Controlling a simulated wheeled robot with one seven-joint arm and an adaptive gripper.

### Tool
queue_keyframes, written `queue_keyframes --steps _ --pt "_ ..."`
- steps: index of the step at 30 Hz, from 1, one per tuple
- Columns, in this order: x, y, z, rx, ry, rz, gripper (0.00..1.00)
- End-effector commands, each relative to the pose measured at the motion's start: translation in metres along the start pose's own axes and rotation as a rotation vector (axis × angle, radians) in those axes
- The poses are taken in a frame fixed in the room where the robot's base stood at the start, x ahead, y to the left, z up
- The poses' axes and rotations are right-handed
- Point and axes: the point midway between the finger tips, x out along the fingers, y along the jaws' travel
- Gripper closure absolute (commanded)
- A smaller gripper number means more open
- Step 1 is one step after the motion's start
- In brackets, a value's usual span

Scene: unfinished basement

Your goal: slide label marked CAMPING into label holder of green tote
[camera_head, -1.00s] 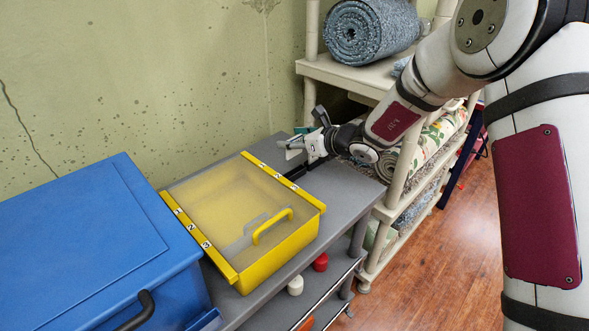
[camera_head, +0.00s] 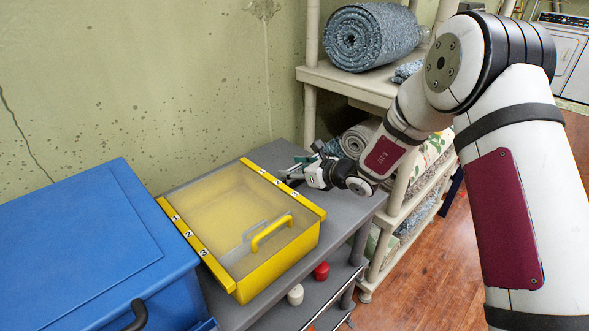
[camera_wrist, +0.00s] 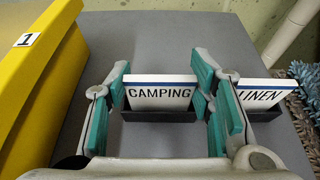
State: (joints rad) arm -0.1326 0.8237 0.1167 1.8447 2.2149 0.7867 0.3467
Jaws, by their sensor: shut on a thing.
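The CAMPING label (camera_wrist: 160,92) is a white card with a blue top stripe and black letters. It stands upright in a black slotted holder (camera_wrist: 158,116) on the grey surface. My gripper (camera_wrist: 160,100) has its teal-padded fingers at the two side edges of this label and is shut on it. In the head view my gripper (camera_head: 292,172) is low over the far end of the grey table, right behind the yellow box, and the label cannot be made out there. I see no green tote in any view.
The LINEN label (camera_wrist: 262,92) stands close to my right finger. A yellow box (camera_head: 285,245) with a clear lid is close on the left, beside a blue box (camera_head: 90,235). A shelf rack (camera_head: 345,75) with rolled rugs stands behind right. A wall backs the table (camera_head: 345,205).

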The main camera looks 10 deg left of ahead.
Motion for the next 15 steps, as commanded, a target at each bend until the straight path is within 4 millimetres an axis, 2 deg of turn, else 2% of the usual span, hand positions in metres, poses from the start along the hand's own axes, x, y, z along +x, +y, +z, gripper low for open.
queue_keyframes --steps 1,2,4,15 --pt "0.0011 -0.0003 -0.0024 0.0 0.0 0.0 0.74" --pt "0.0009 -0.0002 -0.0021 0.0 0.0 0.0 0.47" --pt "0.0005 -0.0002 -0.0015 0.0 0.0 0.0 0.32" --pt "0.0003 0.0001 -0.0012 0.0 0.001 0.0 0.32"
